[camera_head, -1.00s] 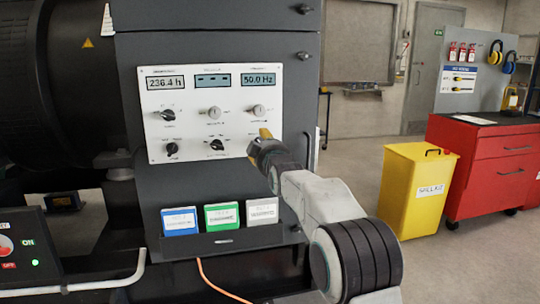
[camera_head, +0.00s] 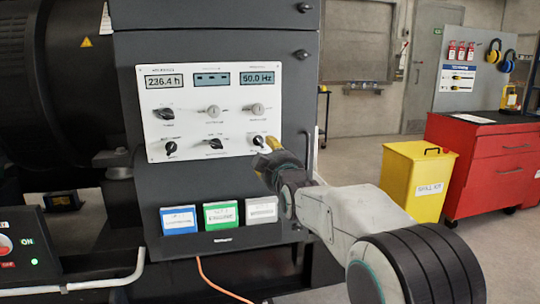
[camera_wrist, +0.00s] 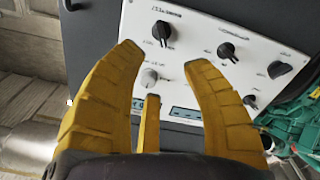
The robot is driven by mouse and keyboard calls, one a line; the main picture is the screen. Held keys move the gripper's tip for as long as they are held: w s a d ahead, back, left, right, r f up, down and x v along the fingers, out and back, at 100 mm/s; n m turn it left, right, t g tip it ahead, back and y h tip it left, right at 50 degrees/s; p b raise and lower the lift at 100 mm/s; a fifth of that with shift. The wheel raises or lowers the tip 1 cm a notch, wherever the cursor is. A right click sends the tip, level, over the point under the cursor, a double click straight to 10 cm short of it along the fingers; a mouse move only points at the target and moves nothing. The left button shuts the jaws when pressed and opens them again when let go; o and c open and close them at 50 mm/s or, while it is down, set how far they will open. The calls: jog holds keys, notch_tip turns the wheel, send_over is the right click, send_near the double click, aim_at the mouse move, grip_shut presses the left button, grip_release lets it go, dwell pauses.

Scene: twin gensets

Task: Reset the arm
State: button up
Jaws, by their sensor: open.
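My gripper (camera_head: 268,146) is in front of the lower right of the white control panel (camera_head: 230,122) on the dark genset cabinet. In the head view the lower right knob (camera_head: 258,140) shows just beside the fingertips. The left display (camera_head: 165,82) reads 236.4 h and the right display (camera_head: 257,77) reads 50.0 Hz.
Blue (camera_head: 179,220), green (camera_head: 221,214) and white (camera_head: 262,210) cards stand on a ledge below the panel. A yellow bin (camera_head: 414,182) and red cabinet (camera_head: 482,165) stand at the right. An orange cable (camera_head: 217,284) hangs below the ledge. Floor shows between cabinet and bin.

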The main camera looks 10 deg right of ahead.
dwell(0.3)
jog(key=s+r+m+g+p, duration=0.1)
jog(key=s+m+g+p, duration=0.2)
jog(key=s+g+p, duration=0.4)
jog(key=s+r+m+g+p, duration=0.1)
jog(key=s+m+g+p, duration=0.2)
jog(key=s+p, duration=1.6)
jog(key=s+g, duration=0.4)
jog(key=s, duration=1.2)
jog(key=shift+s+g+p, duration=0.2)
jog(key=shift+g+p, duration=0.1)
